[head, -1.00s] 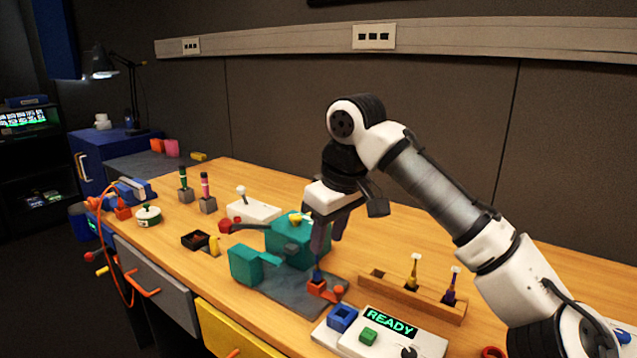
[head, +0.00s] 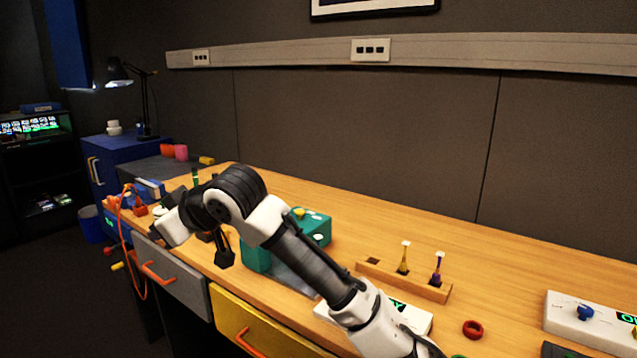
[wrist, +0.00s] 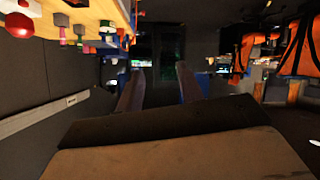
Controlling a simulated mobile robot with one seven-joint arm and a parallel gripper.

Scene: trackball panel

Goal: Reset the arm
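My gripper (wrist: 160,88) shows in the wrist view with its two fingers apart and nothing between them. In the head view my arm reaches from the lower right to the left. Its white hand (head: 172,226) is over the front left edge of the wooden workbench (head: 480,250), near the grey drawer (head: 178,288). The fingers are not clear in the head view. My arm partly hides the teal vise (head: 316,230) and the white panel (head: 418,318) with a green display.
A wooden rack (head: 395,280) holds a yellow and a purple tool. A red ring (head: 473,329) lies to its right. A white panel with a blue knob (head: 585,312) is at the right edge. A yellow drawer (head: 265,325) is below the bench. The back right of the bench is clear.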

